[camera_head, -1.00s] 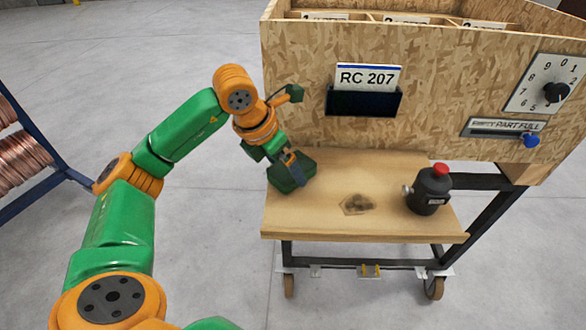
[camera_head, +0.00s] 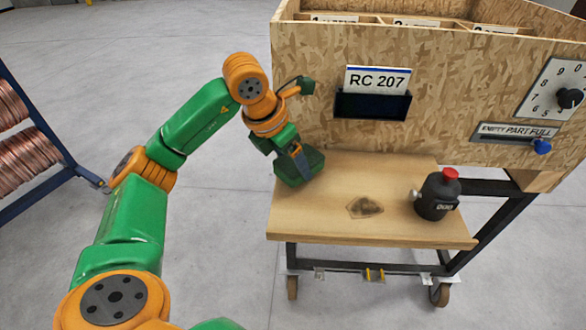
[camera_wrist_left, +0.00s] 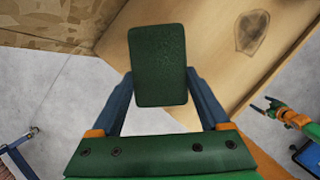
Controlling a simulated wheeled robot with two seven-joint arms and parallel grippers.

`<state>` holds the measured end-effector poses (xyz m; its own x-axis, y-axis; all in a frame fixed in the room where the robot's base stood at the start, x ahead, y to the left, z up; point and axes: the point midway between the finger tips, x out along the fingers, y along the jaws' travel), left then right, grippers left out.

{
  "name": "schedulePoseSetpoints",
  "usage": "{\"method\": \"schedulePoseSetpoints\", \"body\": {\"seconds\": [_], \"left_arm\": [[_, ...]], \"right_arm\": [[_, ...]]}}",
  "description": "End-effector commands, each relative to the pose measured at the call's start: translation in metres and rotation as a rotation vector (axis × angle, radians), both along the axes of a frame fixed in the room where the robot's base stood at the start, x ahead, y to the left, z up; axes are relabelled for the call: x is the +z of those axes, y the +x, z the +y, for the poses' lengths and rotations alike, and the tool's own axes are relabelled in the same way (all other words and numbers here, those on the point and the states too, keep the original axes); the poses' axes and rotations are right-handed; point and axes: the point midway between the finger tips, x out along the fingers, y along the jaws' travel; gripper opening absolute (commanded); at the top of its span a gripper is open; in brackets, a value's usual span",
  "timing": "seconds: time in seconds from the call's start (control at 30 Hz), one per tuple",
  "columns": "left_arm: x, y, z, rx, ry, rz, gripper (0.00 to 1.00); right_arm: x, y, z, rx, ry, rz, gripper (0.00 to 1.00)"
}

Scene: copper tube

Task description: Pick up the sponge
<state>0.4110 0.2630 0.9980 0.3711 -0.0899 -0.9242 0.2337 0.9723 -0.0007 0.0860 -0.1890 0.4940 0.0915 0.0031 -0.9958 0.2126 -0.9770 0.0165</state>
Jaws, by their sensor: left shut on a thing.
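The sponge (camera_head: 313,163) is a dark green block at the left end of the wooden tabletop (camera_head: 330,222). In the left wrist view the sponge (camera_wrist_left: 158,65) shows as an upright rectangle between the two blue fingers of the left gripper (camera_wrist_left: 160,85). It appears slightly above the tabletop, but its underside is hidden. My right gripper (camera_wrist_left: 262,104) shows small at the right of the left wrist view, its fingers apart and empty.
A dark stain (camera_head: 365,207) marks the bare middle. A chipboard panel (camera_head: 440,125) with a label holder (camera_head: 372,105) and dial (camera_head: 560,95) rises behind. Copper coils (camera_head: 25,160) stand on a rack at far left.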

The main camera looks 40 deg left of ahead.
Motion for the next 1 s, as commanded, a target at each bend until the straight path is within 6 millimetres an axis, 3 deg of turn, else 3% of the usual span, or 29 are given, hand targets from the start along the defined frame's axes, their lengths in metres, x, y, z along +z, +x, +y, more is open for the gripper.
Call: {"method": "schedulePoseSetpoints", "body": {"seconds": [0.17,0.23,0.4,0.5,0.67,0.9,0.93,1.0], "left_arm": [[0.047,-0.032,0.008,0.001,0.002,-0.011,0.20],[0.073,-0.049,0.012,0.004,0.004,-0.010,0.20],[0.092,-0.100,0.022,0.008,0.004,-0.005,0.20],[0.100,-0.120,0.026,0.006,0.002,-0.004,0.20],[0.106,-0.136,0.028,0.003,0.001,-0.002,0.20],[0.105,-0.138,0.028,0.000,0.000,-0.001,0.20],[0.105,-0.137,0.028,0.000,0.000,-0.001,0.76],[0.105,-0.137,0.028,0.000,0.000,-0.001,0.57]], "right_arm": [[-0.005,0.001,0.000,0.000,-0.001,-0.001,1.00],[0.007,0.001,0.000,0.000,-0.001,-0.001,1.00],[0.009,0.001,0.000,0.000,-0.001,-0.001,1.00],[0.012,0.000,0.000,0.000,-0.001,0.000,1.00],[0.014,0.000,0.000,0.001,-0.001,0.000,1.00],[0.014,0.000,0.000,0.001,-0.001,0.000,1.00],[0.014,0.000,0.000,0.001,-0.001,0.000,1.00],[0.014,0.000,0.000,0.001,-0.001,0.000,1.00]]}}
